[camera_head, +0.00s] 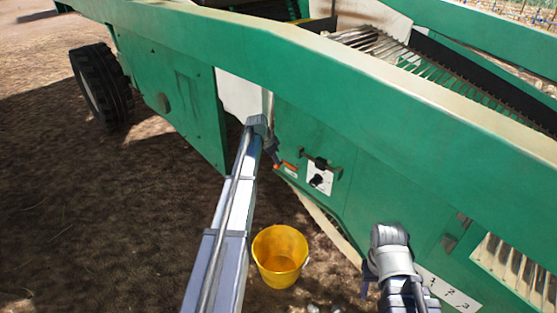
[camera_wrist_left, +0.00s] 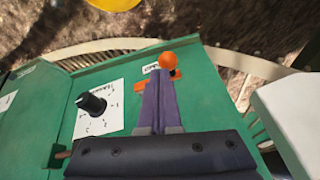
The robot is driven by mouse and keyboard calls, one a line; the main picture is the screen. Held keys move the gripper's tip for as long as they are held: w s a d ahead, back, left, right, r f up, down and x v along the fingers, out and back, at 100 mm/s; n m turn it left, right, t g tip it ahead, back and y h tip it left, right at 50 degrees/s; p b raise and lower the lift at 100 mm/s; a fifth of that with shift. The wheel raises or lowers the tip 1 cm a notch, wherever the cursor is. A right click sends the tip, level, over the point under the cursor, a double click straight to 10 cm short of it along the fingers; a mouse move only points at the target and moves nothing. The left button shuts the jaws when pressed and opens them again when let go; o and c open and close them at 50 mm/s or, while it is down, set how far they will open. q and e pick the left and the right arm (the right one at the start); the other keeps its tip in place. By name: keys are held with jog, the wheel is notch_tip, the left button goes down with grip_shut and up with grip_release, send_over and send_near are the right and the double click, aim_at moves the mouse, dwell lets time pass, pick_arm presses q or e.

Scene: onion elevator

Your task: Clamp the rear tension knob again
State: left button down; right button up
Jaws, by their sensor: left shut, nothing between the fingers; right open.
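My left gripper (camera_head: 275,160) is at the green side panel of the machine, beside an orange-tipped lever (camera_head: 288,165). In the left wrist view its purple fingers (camera_wrist_left: 160,84) are shut and empty, with the lever's orange ball (camera_wrist_left: 166,60) just beyond their tips; I cannot tell if they touch. A black dial knob (camera_head: 317,180) on a white plate is to the right; it also shows in the wrist view (camera_wrist_left: 93,104). A dark bar with small end pieces (camera_head: 321,163) is above it. I cannot tell which is the rear tension knob. My right gripper (camera_head: 368,284) is open, low and partly hidden.
The green machine frame (camera_head: 330,95) fills the upper right of the head view. A yellow bucket (camera_head: 280,255) stands on the soil below the panel. A numbered white strip (camera_head: 448,290) is right of my right arm. A black tyre (camera_head: 100,85) is at left.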

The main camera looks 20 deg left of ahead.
pick_arm(q)
jog(key=shift+w+a+f+g+h+b, duration=0.25)
jog(key=shift+a+f+h+b, duration=0.25)
jog(key=shift+f+h+b, duration=0.25)
pick_arm(e)
jog(key=shift+f, duration=0.8)
pick_arm(q)
jog(key=shift+a, duration=0.15)
pick_arm(e)
jog(key=shift+f, duration=0.1)
